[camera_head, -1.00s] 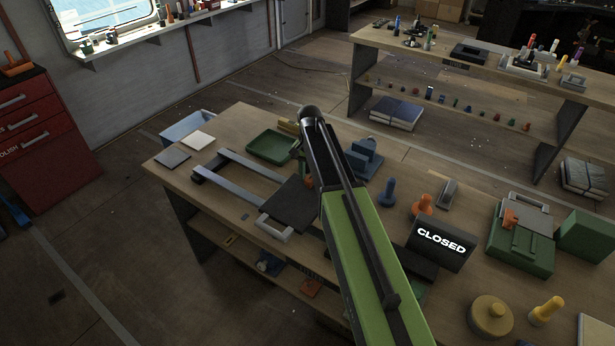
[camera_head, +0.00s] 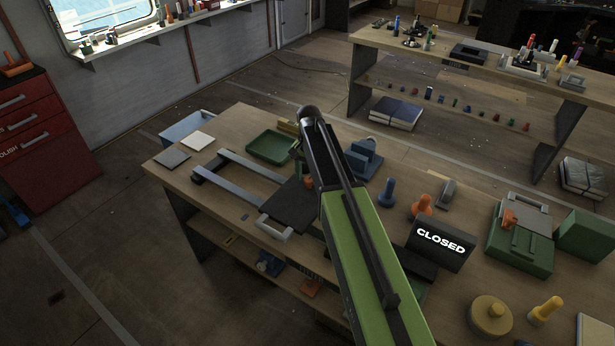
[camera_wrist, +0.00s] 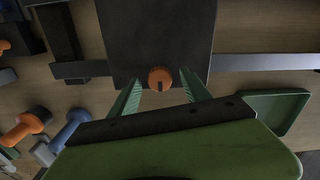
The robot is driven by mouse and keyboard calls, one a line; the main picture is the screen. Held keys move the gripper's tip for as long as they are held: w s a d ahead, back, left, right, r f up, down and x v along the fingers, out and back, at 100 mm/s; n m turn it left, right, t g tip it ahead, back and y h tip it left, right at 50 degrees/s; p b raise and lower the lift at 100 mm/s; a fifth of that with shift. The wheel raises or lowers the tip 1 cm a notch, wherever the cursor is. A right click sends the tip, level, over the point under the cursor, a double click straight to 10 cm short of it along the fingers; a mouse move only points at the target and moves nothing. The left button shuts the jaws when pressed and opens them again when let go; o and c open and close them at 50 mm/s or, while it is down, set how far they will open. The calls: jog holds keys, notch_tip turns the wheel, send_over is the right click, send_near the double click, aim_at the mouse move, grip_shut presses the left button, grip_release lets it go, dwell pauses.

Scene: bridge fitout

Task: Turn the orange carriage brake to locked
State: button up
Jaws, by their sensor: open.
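The orange carriage brake (camera_wrist: 160,78) is a small round knob with a dark mark on its lower edge in the wrist view. It sits near the edge of the dark carriage plate (camera_wrist: 157,30), which also shows on its rails in the head view (camera_head: 291,204). In the head view only a bit of orange (camera_head: 308,183) shows beside my arm. My gripper (camera_wrist: 159,83) is open, with one green finger on each side of the knob and visible gaps between. Whether the fingertips are level with the knob or above it, I cannot tell.
A grey rail (camera_wrist: 265,62) runs out from the plate. A green tray (camera_wrist: 275,106) lies to the right in the wrist view. Blue (camera_head: 387,192) and orange (camera_head: 422,204) pegs and a CLOSED sign (camera_head: 441,243) stand right of my arm.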

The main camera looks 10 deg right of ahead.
aim_at(309, 179)
notch_tip(309, 179, up, 17)
jog(key=p, duration=1.6)
jog(key=shift+p, duration=0.4)
jog(key=s+f+b, duration=0.5)
jog(key=f+b, duration=0.3)
jog(key=s+f+n+b, duration=0.2)
jog(key=s+n, duration=0.1)
jog(key=s, duration=0.4)
jog(key=s+f+n+b, duration=0.3)
jog(key=s+n, duration=0.1)
jog(key=s, duration=0.4)
jog(key=shift+s+a+f, duration=0.15)
jog(key=shift+s+a, duration=0.15)
jog(key=shift+a, duration=0.05)
